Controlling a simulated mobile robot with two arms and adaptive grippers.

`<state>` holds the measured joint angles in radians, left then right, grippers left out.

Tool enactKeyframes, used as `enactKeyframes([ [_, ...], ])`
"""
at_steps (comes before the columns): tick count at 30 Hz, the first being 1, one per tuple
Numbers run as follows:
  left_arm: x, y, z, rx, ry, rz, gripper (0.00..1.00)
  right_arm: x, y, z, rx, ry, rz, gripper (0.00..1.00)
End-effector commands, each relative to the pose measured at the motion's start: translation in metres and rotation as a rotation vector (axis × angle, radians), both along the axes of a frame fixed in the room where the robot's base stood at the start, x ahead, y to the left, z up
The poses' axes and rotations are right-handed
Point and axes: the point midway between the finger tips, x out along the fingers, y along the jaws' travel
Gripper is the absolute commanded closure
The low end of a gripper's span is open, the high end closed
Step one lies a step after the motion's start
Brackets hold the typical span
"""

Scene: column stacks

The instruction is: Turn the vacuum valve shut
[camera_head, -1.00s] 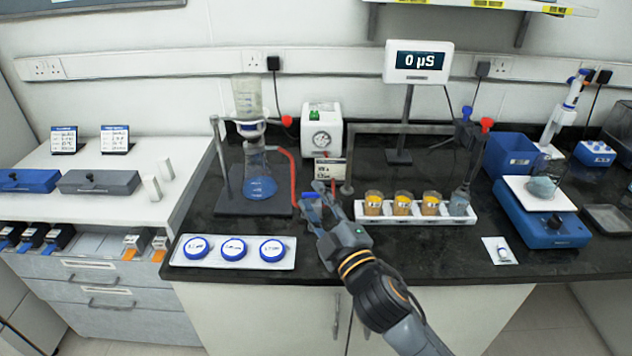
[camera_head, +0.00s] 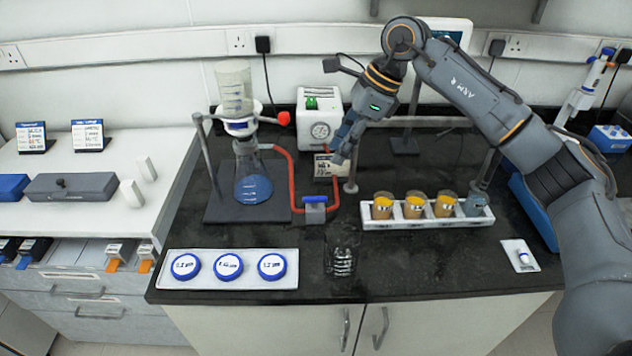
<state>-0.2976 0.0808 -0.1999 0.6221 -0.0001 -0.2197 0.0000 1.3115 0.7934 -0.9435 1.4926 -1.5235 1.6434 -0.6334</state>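The vacuum valve (camera_head: 315,209) sits on the red tubing (camera_head: 293,178) between the filter flask and the pump, with its blue handle (camera_head: 315,199) lying left to right in the picture, roughly in line with the tube there. The filter flask (camera_head: 253,184) holds blue liquid under a glass funnel (camera_head: 234,92). The white vacuum pump (camera_head: 319,121) with a round gauge stands behind. My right gripper (camera_head: 342,157) points down near the pump's small label card, above and behind the valve and apart from it. Its fingers are seen edge-on, so their opening is unclear. My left gripper is out of view.
A white tray with blue-lidded round containers (camera_head: 228,252) lies at the front left. A clear glass-like object (camera_head: 343,256) stands near the front edge. My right arm covers part of the right side.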

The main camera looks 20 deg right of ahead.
Motion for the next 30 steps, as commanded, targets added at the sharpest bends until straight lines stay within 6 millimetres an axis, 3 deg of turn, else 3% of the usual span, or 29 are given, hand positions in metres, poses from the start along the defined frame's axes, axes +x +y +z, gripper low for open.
enactKeyframes([
  [2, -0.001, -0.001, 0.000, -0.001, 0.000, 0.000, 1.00, 0.000, -0.012, 0.002, -0.040, 0.006, -0.005, 0.66],
  [5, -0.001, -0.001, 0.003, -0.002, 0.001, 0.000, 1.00, 0.000, -0.012, -0.004, -0.051, 0.011, -0.005, 0.66],
  [21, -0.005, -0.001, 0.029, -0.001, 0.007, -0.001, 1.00, 0.010, 0.028, -0.098, -0.044, 0.012, -0.003, 0.66],
  [30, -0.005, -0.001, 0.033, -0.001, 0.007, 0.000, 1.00, 0.013, 0.038, -0.124, -0.044, 0.010, -0.004, 0.66],
])
